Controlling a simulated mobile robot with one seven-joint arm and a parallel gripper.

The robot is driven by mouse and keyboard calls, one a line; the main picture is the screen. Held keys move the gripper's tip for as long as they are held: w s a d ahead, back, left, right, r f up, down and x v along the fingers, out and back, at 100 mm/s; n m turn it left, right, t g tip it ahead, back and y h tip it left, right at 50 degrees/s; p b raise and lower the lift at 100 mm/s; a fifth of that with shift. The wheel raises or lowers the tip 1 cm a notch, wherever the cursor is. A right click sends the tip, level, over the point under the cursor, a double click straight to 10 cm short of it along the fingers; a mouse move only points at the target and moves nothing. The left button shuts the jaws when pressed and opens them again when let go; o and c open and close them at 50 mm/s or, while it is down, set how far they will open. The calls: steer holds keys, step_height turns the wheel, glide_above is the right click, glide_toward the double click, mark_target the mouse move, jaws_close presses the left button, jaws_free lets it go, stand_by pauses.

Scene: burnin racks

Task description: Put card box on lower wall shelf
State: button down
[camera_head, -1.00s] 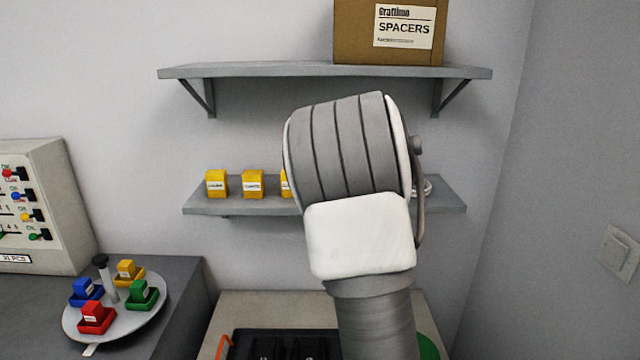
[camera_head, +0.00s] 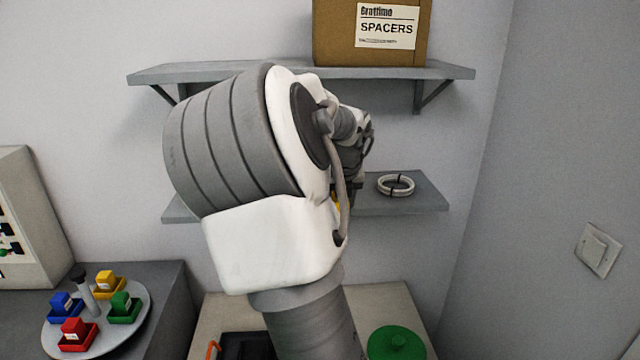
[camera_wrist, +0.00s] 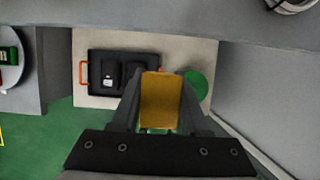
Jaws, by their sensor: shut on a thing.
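My gripper (camera_wrist: 160,82) is shut on a yellow-ochre card box (camera_wrist: 160,102), seen between the two fingers in the wrist view. In the head view my arm covers most of the gripper and the held box. The lower wall shelf (camera_head: 410,203) shows to the right of my arm, with its middle hidden. Its grey board (camera_wrist: 120,14) also crosses the top of the wrist view. In that view the held box appears in front of the shelf's edge, apart from it.
A white cable coil (camera_head: 396,185) lies on the lower shelf's right part. A SPACERS carton (camera_head: 340,35) stands on the upper shelf (camera_head: 220,73). Below are a black tray (camera_wrist: 100,62) and a green round object (camera_wrist: 196,88) on a bench. A turntable (camera_head: 138,325) with coloured blocks is at left.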

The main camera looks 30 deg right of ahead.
steer(key=w+d+p, duration=0.1)
steer(key=w+d, duration=0.1)
steer(key=w, duration=0.2)
steer(key=w+d+p, duration=0.1)
steer(key=w, duration=0.3)
steer(key=w+d+p, duration=0.1)
steer(key=w+d, duration=0.1)
steer(key=w, duration=0.1)
steer(key=shift+w+d, duration=0.35)
steer(key=shift+w, duration=0.05)
steer(key=shift+w+d+p, duration=0.3)
steer(key=shift+w+p, duration=0.15)
steer(key=shift+w, duration=0.15)
steer(key=shift+w+d+p, duration=0.3)
steer(key=shift+w+p, duration=0.15)
steer(key=shift+w, duration=0.1)
steer(key=shift+w+d+f, duration=0.1)
steer(key=shift+w+d, duration=0.05)
steer(key=shift+w, duration=0.15)
steer(key=shift+s+f, duration=0.1)
steer(key=shift+f, duration=0.65)
steer(key=shift+f, duration=0.1)
steer(key=shift+c, duration=2)
jaws_free()
